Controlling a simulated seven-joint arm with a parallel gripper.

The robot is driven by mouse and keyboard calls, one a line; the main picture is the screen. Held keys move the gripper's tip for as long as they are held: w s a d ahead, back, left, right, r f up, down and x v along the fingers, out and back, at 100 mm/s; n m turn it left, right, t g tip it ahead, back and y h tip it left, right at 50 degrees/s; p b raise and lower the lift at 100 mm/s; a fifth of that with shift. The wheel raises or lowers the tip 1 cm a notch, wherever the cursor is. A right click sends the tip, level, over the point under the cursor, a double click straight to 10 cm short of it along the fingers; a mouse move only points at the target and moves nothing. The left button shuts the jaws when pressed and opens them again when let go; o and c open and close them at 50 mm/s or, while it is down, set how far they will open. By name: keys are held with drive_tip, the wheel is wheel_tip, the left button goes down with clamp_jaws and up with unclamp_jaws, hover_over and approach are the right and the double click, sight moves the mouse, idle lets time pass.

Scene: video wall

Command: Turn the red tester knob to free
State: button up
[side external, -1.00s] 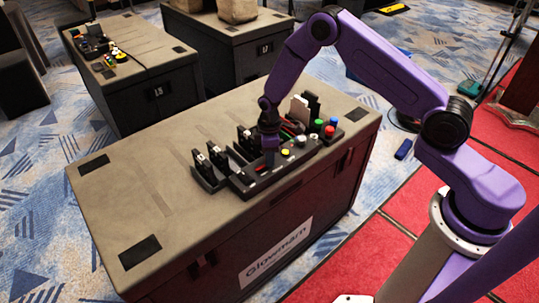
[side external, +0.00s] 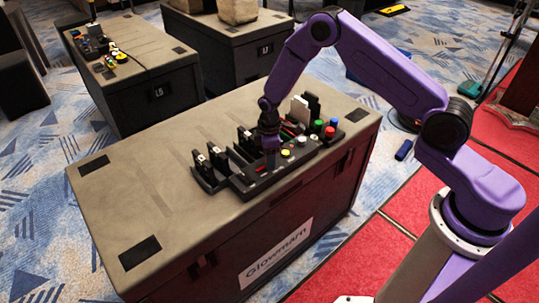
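A black tester panel (side external: 250,188) lies along the near side of the large grey-brown case. A red knob (side external: 329,132) stands at its right end, close to a green knob (side external: 318,125) and a blue one (side external: 334,122). A small flat red mark (side external: 262,169) shows near the panel's left part.
Several upright black holders (side external: 204,170) stand left of and behind the panel. A white card (side external: 299,108) and a black block (side external: 312,103) stand behind its right end. The case top (side external: 130,200) is clear on the left.

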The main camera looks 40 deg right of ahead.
drive_tip(key=shift+r, duration=0.1)
wheel_tip(320, 180, up, 17)
drive_tip(key=shift+r, duration=0.15)
idle(0.4)
